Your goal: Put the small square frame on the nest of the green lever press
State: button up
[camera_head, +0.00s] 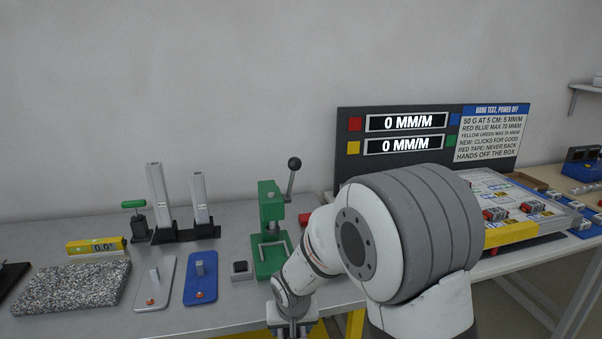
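The green lever press (268,222) stands on the grey table left of my arm, its black-knobbed lever raised to the right.
A blue plate (200,287) and a white plate (145,298) with upright posts lie left of the press. A granite slab (70,287), yellow level (96,246) and tall metal posts (158,196) stand farther left. A display board (430,140) stands behind my arm.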

jog(key=d+f, duration=0.4)
jog(key=d, duration=0.4)
jog(key=w+d+f+m, duration=0.1)
jog(key=d+f, duration=0.4)
jog(key=d, duration=0.3)
jog(key=shift+d+f, duration=0.3)
